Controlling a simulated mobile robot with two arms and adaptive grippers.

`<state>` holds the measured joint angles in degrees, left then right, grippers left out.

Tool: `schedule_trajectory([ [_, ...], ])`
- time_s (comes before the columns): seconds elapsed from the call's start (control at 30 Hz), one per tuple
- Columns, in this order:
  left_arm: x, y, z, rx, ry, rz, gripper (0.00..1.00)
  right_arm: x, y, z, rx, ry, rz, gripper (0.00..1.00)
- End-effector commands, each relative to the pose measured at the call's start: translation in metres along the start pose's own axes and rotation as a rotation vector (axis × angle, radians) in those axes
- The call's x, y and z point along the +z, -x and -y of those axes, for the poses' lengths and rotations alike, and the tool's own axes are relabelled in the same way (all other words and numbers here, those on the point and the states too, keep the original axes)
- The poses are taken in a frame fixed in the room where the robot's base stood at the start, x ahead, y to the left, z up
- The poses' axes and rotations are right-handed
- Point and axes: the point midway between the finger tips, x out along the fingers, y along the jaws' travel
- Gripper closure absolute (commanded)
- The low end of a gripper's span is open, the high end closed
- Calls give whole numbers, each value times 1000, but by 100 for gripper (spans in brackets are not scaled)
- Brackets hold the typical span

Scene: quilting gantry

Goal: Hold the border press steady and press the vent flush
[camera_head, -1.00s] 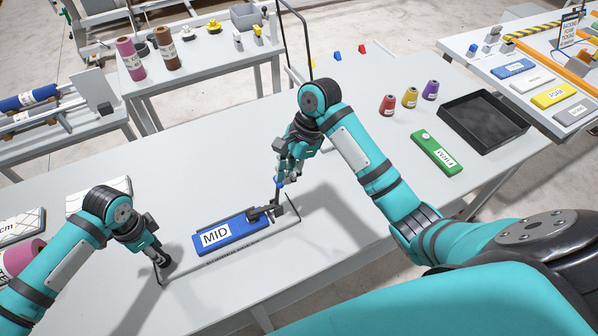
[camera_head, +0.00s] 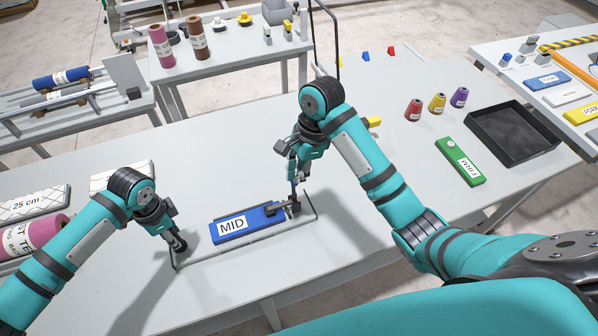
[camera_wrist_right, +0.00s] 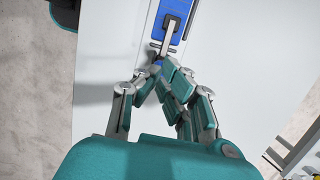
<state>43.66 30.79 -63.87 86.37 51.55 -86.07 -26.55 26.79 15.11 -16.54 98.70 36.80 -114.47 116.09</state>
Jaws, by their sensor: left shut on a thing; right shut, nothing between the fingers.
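The border press is a blue block labelled MID (camera_head: 250,222) lying in a thin grey frame on the table. A dark lever-like part sits at its right end. My left gripper (camera_head: 179,246) is shut on the left end of the press frame. My right gripper (camera_head: 293,183) is shut and empty, pointing down just over the press's right end. In the right wrist view its closed fingertips (camera_wrist_right: 157,68) are close to the end of the blue block (camera_wrist_right: 172,14) and its grey strip. I cannot clearly make out the vent; fingers cover that area.
A green FIRM block (camera_head: 461,163), a black tray (camera_head: 513,158) and several thread cones stand right of my right arm. A pink roll (camera_head: 30,240) and quilted pads (camera_head: 32,203) lie at the left. The table in front of the press is clear.

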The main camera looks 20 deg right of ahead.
Motion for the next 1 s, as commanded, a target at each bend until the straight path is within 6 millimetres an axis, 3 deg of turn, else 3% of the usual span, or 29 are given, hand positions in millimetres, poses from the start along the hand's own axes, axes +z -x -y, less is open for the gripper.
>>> schedule_trajectory([
  [0.17,1,-6,-6,13,-4,5,100,-8,2,-1,2,-1,0,100],
  [0.37,1,-6,-5,13,-3,5,100,-41,22,-2,-4,-1,-5,100],
  [0.4,1,-6,-5,12,-3,5,100,-24,26,-1,-6,9,0,100],
  [0.5,1,-6,-5,13,-3,5,100,-1,36,-1,-6,8,0,100],
  [0.7,1,-6,-5,12,-3,5,100,36,50,-1,-4,4,-1,100],
  [1.0,2,-6,-5,11,-3,7,100,57,58,-2,-1,1,1,100],
])
